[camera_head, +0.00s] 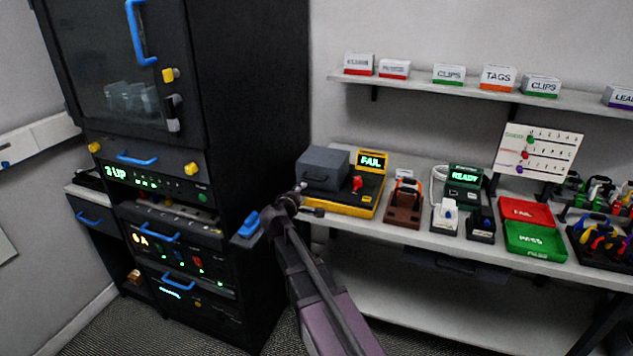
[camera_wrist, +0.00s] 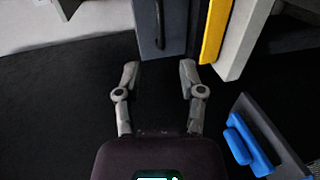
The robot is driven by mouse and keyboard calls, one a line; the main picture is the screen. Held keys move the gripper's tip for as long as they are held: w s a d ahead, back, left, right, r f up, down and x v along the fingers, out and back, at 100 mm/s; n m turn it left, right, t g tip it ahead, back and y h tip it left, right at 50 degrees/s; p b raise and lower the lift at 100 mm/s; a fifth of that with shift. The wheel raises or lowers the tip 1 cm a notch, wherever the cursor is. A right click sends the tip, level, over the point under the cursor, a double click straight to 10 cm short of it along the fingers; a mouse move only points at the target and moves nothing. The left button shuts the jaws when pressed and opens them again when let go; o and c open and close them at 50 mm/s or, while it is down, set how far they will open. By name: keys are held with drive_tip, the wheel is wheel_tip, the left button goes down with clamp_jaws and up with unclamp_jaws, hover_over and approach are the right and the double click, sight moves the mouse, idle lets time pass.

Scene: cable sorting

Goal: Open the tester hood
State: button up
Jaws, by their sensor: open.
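The tester (camera_head: 352,208) stands on the left end of the bench, with a yellow base, a lit FAIL display and a red knob. Its grey hood (camera_head: 323,165) is down over the left part of the tester. In the wrist view the hood (camera_wrist: 178,38) is at the top, with a dark bar handle on its face. My gripper (camera_head: 311,201) is at the bench's left end, in front of the hood. In the wrist view my gripper (camera_wrist: 159,75) is open, its fingers apart and empty, short of the handle. Contact with the hood does not show.
A tall black cabinet (camera_head: 250,110) stands close on the left. A blue handle (camera_head: 249,224) juts from it near my gripper; it also shows in the wrist view (camera_wrist: 240,140). A brown holder (camera_head: 404,205) and other devices stand right of the tester. A shelf (camera_head: 460,92) hangs above.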

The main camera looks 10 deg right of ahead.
sight(317, 180)
drive_tip(key=b+x, duration=0.2)
drive_tip(key=x, duration=1.1)
drive_tip(key=shift+w+d+f+b, duration=0.1)
drive_tip(key=shift+w+b, duration=0.1)
drive_tip(key=shift+b, duration=0.2)
clamp_jaws()
